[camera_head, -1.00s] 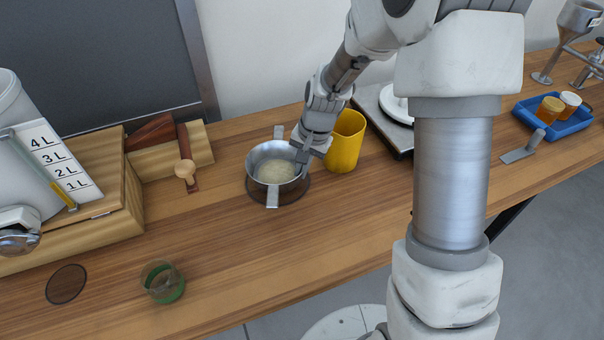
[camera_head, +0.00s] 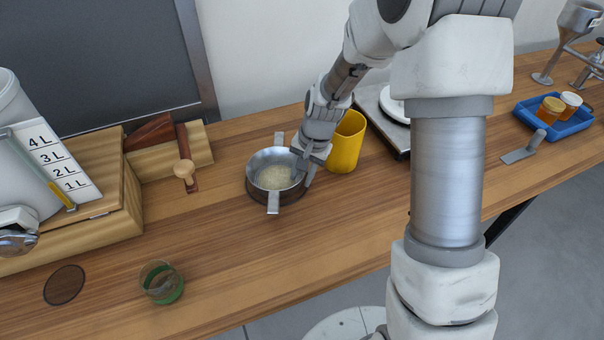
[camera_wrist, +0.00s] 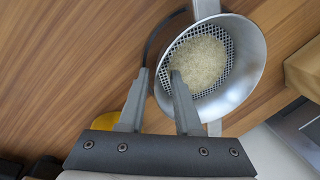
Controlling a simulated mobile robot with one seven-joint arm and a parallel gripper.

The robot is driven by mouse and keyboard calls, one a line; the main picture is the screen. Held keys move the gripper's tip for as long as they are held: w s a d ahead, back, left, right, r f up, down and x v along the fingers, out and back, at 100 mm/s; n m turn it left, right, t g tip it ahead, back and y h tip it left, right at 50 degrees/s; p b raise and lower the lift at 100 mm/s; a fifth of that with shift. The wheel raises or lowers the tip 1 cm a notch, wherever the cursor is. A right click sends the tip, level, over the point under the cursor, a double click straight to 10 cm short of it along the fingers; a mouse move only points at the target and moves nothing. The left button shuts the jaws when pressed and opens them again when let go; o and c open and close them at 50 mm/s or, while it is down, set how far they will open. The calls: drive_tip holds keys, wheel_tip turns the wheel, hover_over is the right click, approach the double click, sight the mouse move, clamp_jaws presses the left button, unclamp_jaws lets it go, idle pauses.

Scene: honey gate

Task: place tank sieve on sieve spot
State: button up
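The tank sieve (camera_head: 256,176) is a metal bowl with two flat tabs and a mesh bottom holding pale grains. It looks upright over a dark round patch (camera_head: 288,200), which it mostly covers; this looks like the sieve spot. A dark arc (camera_wrist: 150,45) shows beside the bowl in the wrist view. My gripper (camera_head: 301,166) is at the bowl's right rim. In the wrist view the sieve (camera_wrist: 250,75) has its rim between my fingers (camera_wrist: 159,75), one inside the bowl and one outside. The fingers stand apart, with a gap around the thin rim.
A yellow cup (camera_head: 347,142) stands close behind my gripper. A scale (camera_head: 398,108) is beyond it. A wooden stand with a tank (camera_head: 85,225) is at left. A green-bottomed glass (camera_head: 161,283) and another dark disc (camera_head: 64,285) are at front left. The front middle is clear.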

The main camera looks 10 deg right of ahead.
drive_tip(key=p+v, duration=0.2)
drive_tip(key=v, duration=1)
drive_tip(key=s+d+r+n+t+h, duration=0.1)
drive_tip(key=s+d+r+n+t, duration=0.1)
drive_tip(key=s+r, duration=0.5)
drive_tip(key=s+d+r+n+t+h, duration=0.1)
drive_tip(key=s+d+r+n+t, duration=0.1)
drive_tip(key=s+r, duration=0.5)
drive_tip(key=s+d+n, duration=0.1)
drive_tip(key=s+d, duration=0.1)
drive_tip(key=s, duration=0.4)
drive_tip(key=shift+s+r+n, duration=0.4)
